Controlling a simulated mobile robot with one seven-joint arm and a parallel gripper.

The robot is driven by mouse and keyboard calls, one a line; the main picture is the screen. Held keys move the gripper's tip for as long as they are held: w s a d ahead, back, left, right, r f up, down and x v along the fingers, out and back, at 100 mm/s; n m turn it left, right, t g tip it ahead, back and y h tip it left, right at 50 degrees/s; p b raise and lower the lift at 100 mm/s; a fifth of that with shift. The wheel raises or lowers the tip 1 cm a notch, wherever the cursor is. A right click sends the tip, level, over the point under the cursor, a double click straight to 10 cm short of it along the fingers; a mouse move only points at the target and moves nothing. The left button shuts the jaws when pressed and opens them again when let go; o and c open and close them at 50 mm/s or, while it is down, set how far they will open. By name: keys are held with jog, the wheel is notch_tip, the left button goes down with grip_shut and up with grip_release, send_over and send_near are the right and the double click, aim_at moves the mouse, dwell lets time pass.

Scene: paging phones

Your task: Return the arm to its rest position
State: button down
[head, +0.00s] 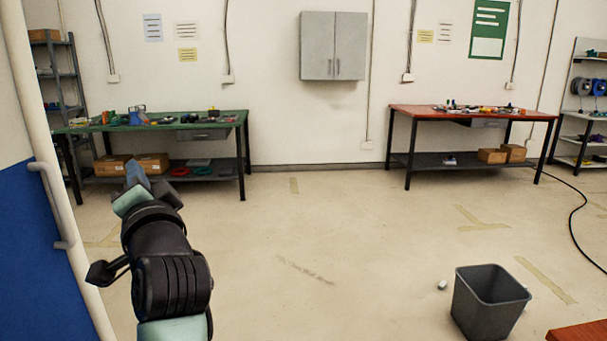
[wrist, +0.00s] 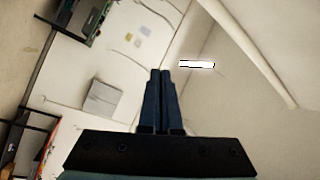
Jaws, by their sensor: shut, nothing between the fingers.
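My gripper (head: 137,176) is in the left of the head view, raised in front of the green workbench, with my dark arm below it. In the wrist view my gripper (wrist: 160,75) has its two dark fingers side by side, touching, with nothing between them. The wrist view is tilted and looks up across the wall to the ceiling and a lit lamp (wrist: 197,64). No object is held.
A white pillar with a blue panel (head: 38,255) stands close on the left of my arm. A green workbench (head: 215,120) and a red workbench (head: 400,112) stand at the wall. A grey bin (head: 468,305) is at lower right. The middle floor is clear.

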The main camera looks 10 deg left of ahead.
jog(key=s+d+r+n+t+h, duration=0.1)
jog(key=s+d+r+t+h, duration=0.3)
jog(key=d, duration=0.5)
jog(key=s+d+r+n+t+h, duration=0.1)
jog(key=s+d+r+n+t, duration=0.15)
jog(key=d+r, duration=0.45)
jog(key=s+d+r+t+h, duration=0.3)
jog(key=s+d+r+h, duration=0.1)
jog(key=s+d, duration=0.25)
jog(key=s+d+r+t+h, duration=0.2)
jog(key=s+d+r+h, duration=0.15)
jog(key=s+d, duration=0.3)
notch_tip(320, 180, up, 16)
jog(key=p, duration=1.7)
jog(key=shift+w+d+r, duration=0.15)
jog(key=shift+d+r, duration=0.1)
jog(key=shift+d, duration=0.15)
jog(key=shift+n+t+h, duration=0.25)
